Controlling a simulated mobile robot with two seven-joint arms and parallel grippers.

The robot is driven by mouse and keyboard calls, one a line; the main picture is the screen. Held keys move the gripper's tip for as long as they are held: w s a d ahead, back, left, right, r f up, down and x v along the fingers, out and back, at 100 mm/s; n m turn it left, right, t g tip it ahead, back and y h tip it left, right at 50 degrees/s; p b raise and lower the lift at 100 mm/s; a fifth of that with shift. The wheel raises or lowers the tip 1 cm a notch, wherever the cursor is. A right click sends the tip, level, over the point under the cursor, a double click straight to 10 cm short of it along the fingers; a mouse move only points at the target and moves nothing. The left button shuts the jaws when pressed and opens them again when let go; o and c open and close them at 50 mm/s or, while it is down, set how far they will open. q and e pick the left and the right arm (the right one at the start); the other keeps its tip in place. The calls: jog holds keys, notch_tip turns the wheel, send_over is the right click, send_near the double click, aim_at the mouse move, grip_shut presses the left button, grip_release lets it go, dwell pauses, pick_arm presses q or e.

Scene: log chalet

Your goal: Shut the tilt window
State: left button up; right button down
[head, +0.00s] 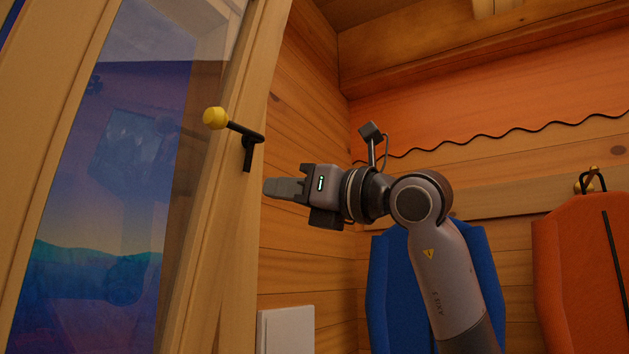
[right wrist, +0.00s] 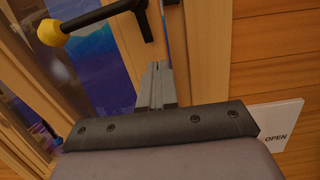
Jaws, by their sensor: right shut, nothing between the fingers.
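The tilt window (head: 215,200) stands at the left of the head view, a wooden sash with a glass pane. Its black handle with a yellow knob (head: 216,118) sits on the sash's right stile, the knob pointing left. In the right wrist view the handle (right wrist: 95,18) is at the top, and a narrow strip of blue shows beside the sash edge. My right gripper (head: 268,187) is shut and empty, its fingertips close to the sash edge, just below and right of the handle. The fingertips (right wrist: 157,66) overlap the wood in the wrist view; I cannot tell whether they touch. My left gripper is out of view.
A white sign reading OPEN (right wrist: 277,136) is on the log wall below right of the gripper; part of it shows in the head view (head: 285,330). A blue garment (head: 385,290) and an orange garment (head: 580,270) hang on the wall at right.

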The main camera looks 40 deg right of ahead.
aim_at(244, 185)
jog(key=p+x, duration=0.1)
jog(key=x, duration=0.3)
jog(key=shift+r, duration=0.1)
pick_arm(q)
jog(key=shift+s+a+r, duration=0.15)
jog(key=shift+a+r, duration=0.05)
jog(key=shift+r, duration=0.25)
pick_arm(e)
jog(key=shift+w+a, duration=0.2)
jog(key=shift+w, duration=0.1)
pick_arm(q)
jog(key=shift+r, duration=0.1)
